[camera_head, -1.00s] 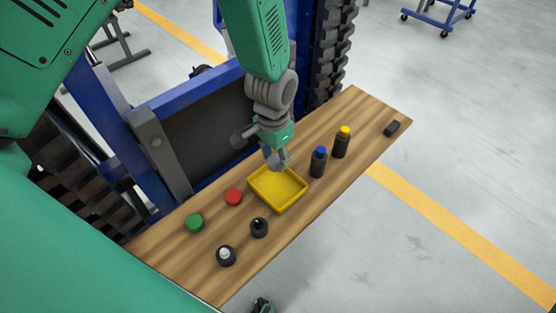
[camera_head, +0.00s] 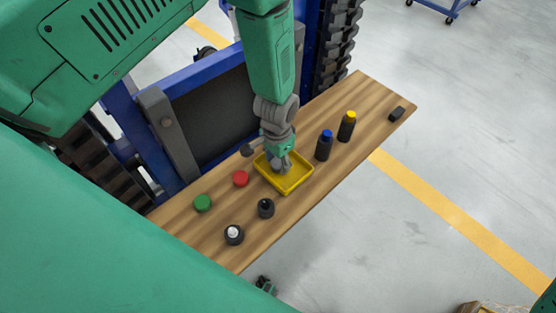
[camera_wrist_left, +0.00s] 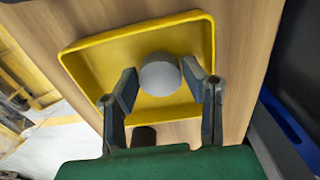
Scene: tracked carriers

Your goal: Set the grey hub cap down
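The grey hub cap (camera_wrist_left: 160,76) shows as a round, smooth piece between the left fingertips in the left wrist view. My left gripper (camera_head: 281,169) is over the yellow tray (camera_head: 297,187), pointing down. In the head view the cap is hard to separate from the grey fingers. My right gripper is not clearly in view.
On the wooden board (camera_head: 376,92) a red cap (camera_head: 240,179) and a green cap (camera_head: 203,202) lie left of the tray. Blue-topped (camera_head: 324,147) and yellow-topped (camera_head: 346,128) bottles stand right. A black (camera_head: 266,209) and a white-topped bottle (camera_head: 233,235) stand in front. A black block (camera_head: 396,114) lies far right.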

